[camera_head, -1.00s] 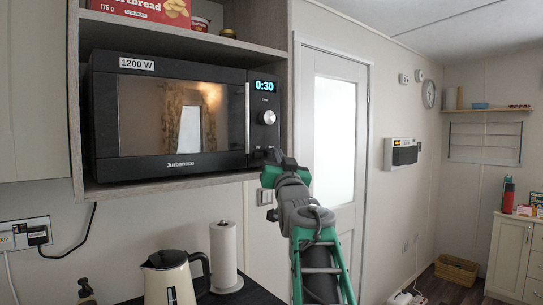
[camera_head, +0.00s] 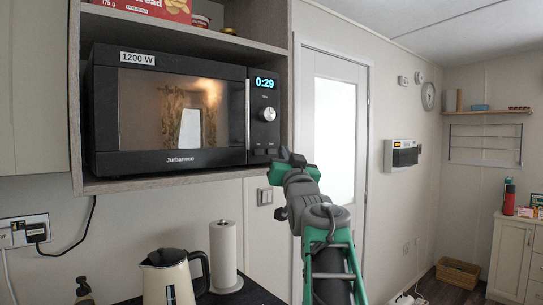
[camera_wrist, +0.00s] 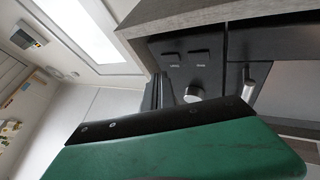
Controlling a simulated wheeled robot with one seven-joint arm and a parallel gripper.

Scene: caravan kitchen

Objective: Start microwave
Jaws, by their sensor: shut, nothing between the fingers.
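The black microwave (camera_head: 180,110) sits in a wooden shelf niche with its door shut. Its display (camera_head: 265,82) reads 0:29, and the window glows with a warm light. A silver knob (camera_head: 267,115) is below the display, with two small buttons (camera_head: 264,151) at the bottom of the panel. My gripper (camera_head: 284,156) is shut and empty, just right of the panel's lower corner and apart from the buttons in the head view. In the wrist view, the green and black gripper body fills the lower part, and the panel's buttons (camera_wrist: 186,54) and knob (camera_wrist: 194,93) show beyond it.
The shelf's right side wall (camera_head: 284,100) stands close to my gripper. Below are a cream kettle (camera_head: 170,278) and a paper towel roll (camera_head: 223,255) on a dark counter. A white door (camera_head: 335,130) is to the right, with open room beyond.

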